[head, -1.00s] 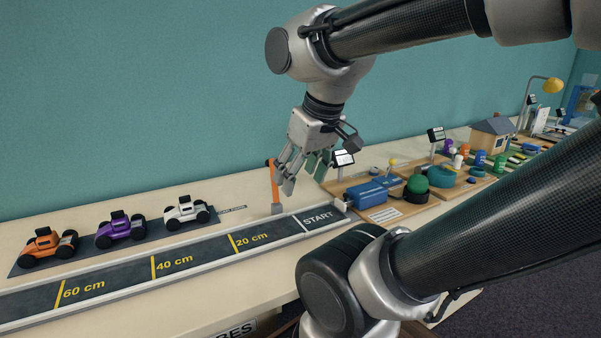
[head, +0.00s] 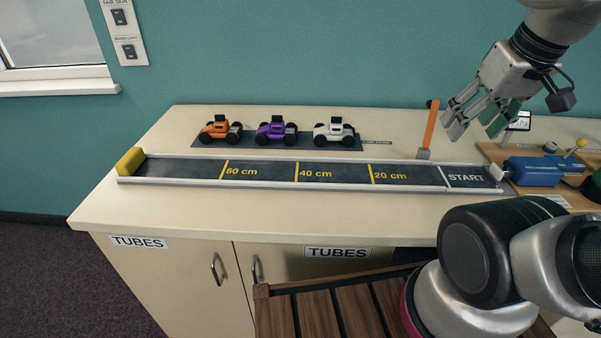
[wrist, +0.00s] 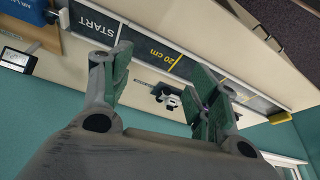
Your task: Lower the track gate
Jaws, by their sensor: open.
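The track gate is an orange arm (head: 431,128) with a dark tip, standing nearly upright on a small grey base (head: 423,154). It stands at the far edge of the dark track (head: 330,174), near the START end. My gripper (head: 475,125) is open and empty, just right of the orange arm in the head view, fingers pointing down and left. A gap shows between the fingers and the arm. In the wrist view the spread fingers (wrist: 160,68) show above the track; I cannot make out the gate there, and a finger may hide it.
Orange, purple and white toy cars (head: 333,132) stand on a dark strip behind the track. A yellow block (head: 130,162) sits at the track's left end. A blue device (head: 535,170) and a small display (head: 519,121) are at the right. The tabletop in front is clear.

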